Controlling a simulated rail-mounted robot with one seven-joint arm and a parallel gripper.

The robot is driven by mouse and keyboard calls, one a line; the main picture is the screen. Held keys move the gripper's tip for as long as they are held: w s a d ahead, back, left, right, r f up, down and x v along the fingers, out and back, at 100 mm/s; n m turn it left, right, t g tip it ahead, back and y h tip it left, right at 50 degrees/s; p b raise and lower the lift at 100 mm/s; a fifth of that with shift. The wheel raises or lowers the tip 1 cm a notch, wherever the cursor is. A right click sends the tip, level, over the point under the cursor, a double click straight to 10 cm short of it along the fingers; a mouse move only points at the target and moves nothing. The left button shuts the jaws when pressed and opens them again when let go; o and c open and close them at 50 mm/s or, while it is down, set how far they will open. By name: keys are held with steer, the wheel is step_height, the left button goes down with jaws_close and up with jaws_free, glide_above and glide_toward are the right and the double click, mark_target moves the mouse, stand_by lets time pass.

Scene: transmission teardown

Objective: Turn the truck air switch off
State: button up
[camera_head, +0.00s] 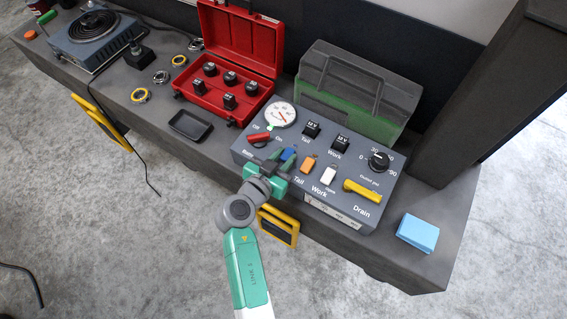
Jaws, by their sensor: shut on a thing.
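The grey control panel (280,188) sits on the dark bench. A row of levers runs across it: red (259,138), blue (289,154), orange (308,163), white (328,174) and a larger yellow one (362,190) by the word Drain. The words Off and On are printed near the red lever. Tail and Work are printed below the orange and white levers. My gripper (277,160) is at the blue lever and shut on it; it hides the label below and part of the lever. I cannot read the word Truck anywhere.
A round gauge (281,115), two black switches marked 12 V (312,129) and a black dial (378,161) are at the panel's back. An open red case (216,97), a black tray (190,125), a green bin (352,85) and a blue block (417,233) stand around it.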

steer(key=f+t+h+b, duration=0.1)
steer(key=b, duration=0.4)
steer(key=shift+s+f+t, duration=0.1)
steer(key=shift+f+t, duration=0.2)
steer(key=shift+r+t+b, duration=0.1)
steer(key=shift+t+b, duration=0.2)
steer(key=shift+b, duration=0.4)
steer(key=shift+r+t+h, duration=0.3)
steer(key=shift+r, duration=0.05)
steer(key=o, duration=1)
steer(key=shift+a, duration=0.1)
steer(key=p+v, duration=0.2)
steer(key=v, duration=0.6)
